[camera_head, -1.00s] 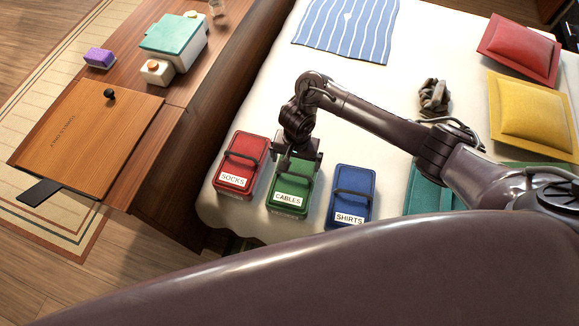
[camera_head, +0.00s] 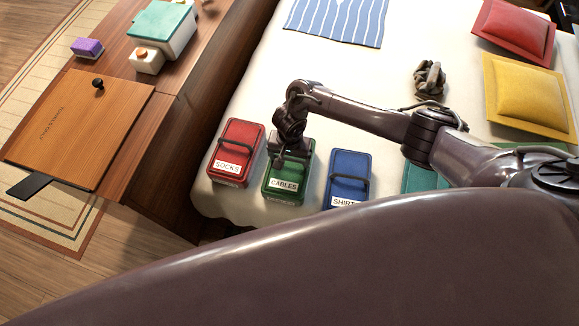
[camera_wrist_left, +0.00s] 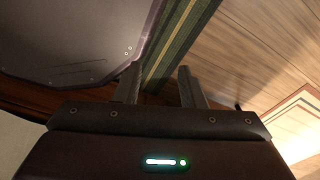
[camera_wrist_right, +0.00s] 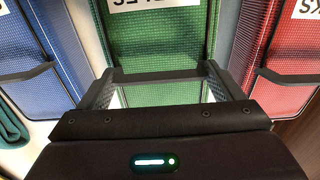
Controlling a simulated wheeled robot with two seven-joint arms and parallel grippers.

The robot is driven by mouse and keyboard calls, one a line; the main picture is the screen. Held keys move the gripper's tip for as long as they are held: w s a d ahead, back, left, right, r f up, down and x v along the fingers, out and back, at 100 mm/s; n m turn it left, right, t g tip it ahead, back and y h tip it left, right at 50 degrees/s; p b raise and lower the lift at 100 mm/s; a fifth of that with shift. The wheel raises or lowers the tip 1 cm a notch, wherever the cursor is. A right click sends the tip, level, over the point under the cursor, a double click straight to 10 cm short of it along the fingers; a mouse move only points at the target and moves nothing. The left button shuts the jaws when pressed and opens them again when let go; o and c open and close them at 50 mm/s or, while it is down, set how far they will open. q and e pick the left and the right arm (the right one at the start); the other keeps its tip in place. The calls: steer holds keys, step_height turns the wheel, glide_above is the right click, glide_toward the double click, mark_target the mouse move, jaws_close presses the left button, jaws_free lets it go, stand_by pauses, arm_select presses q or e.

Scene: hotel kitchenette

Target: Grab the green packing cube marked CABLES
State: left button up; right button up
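The green packing cube (camera_head: 301,179) marked CABLES lies on the bed between a red cube and a blue cube. My right gripper (camera_head: 287,160) is right over its far part, pointing down. In the right wrist view the green cube (camera_wrist_right: 160,42) fills the middle, its label upside down and partly cut off. The right gripper's fingers (camera_wrist_right: 157,82) are spread wide, with the dark handle (camera_wrist_right: 155,75) running across between their tips; whether they touch it I cannot tell. My left gripper (camera_wrist_left: 160,85) is open and empty, and is not seen in the head view.
The red SOCKS cube (camera_head: 242,141) and blue SHIRTS cube (camera_head: 350,168) stand close on either side. A teal item (camera_head: 418,180) lies partly behind my right arm. Red (camera_head: 513,32) and yellow (camera_head: 527,95) cushions lie farther right.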

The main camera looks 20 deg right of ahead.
steer(key=c, duration=0.9)
steer(key=shift+c, duration=0.9)
steer(key=shift+r, duration=0.1)
